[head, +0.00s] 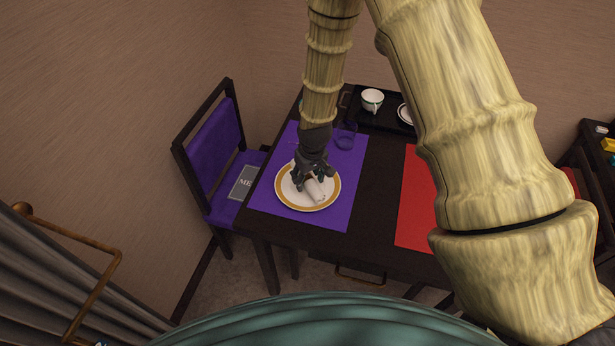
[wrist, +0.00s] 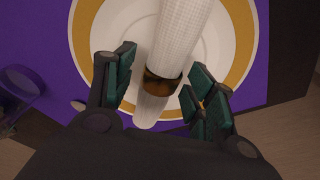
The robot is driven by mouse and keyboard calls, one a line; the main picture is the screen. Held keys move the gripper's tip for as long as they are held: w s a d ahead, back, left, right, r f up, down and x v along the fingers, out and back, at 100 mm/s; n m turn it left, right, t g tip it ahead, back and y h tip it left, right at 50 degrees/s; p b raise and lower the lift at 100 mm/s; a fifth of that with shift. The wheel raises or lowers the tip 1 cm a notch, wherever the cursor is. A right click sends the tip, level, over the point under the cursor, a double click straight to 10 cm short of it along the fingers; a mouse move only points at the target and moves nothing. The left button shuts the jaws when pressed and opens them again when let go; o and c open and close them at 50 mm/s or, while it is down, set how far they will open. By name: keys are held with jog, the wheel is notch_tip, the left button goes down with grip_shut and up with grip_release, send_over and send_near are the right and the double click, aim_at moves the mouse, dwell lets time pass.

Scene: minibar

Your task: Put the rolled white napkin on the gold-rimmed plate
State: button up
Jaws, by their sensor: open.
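The rolled white napkin (head: 314,189) lies on the gold-rimmed plate (head: 288,197), over its middle. In the wrist view the napkin (wrist: 175,40) has a dark gold ring around it, and the plate's gold rim (wrist: 88,45) shows on both sides. My gripper (head: 312,180) is just above the plate in the head view. In the wrist view my gripper (wrist: 158,88) is open, one finger on each side of the napkin with gaps between. My gripper hides part of the napkin in the head view.
The plate is on a purple mat (head: 338,212) on a dark table (head: 378,190). A clear glass (head: 345,137) stands behind it. A red mat (head: 414,205) lies to the right. A white cup (head: 372,100) is on a black tray at the back. A purple chair (head: 213,150) stands left.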

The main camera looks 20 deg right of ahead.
aim_at(311, 181)
jog(key=shift+r, duration=0.7)
notch_tip(311, 181, up, 12)
jog(key=s+b, duration=0.1)
jog(key=b, duration=0.2)
jog(key=shift+s+d+f, duration=0.15)
jog(key=shift+s+f, duration=0.05)
jog(key=shift+s, duration=0.2)
